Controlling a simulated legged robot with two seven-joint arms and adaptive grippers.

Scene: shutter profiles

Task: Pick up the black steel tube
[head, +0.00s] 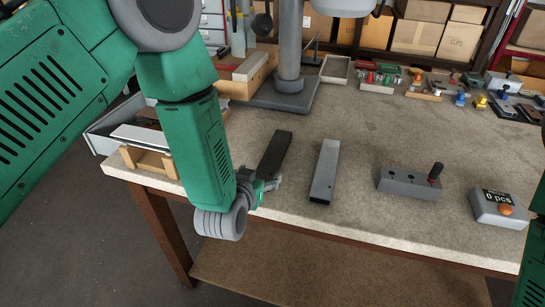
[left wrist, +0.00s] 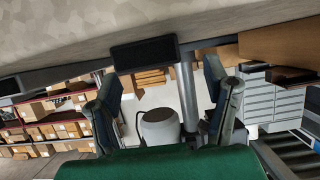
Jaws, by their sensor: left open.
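The black steel tube (head: 275,153) lies flat on the workbench, left of a similar light grey tube (head: 325,170). Its near end is partly hidden by my left gripper (head: 270,184), which is at the front edge of the bench. Nothing shows held between the fingers. Whether they touch the tube cannot be told. My right gripper is not in view.
A grey block with holes and a black-handled pin (head: 408,183) and a counter box with an orange button (head: 498,207) stand to the right. A wooden stand (head: 148,160) is at left. A grey column base (head: 283,94) stands behind the tubes. The middle of the bench (head: 370,130) is clear.

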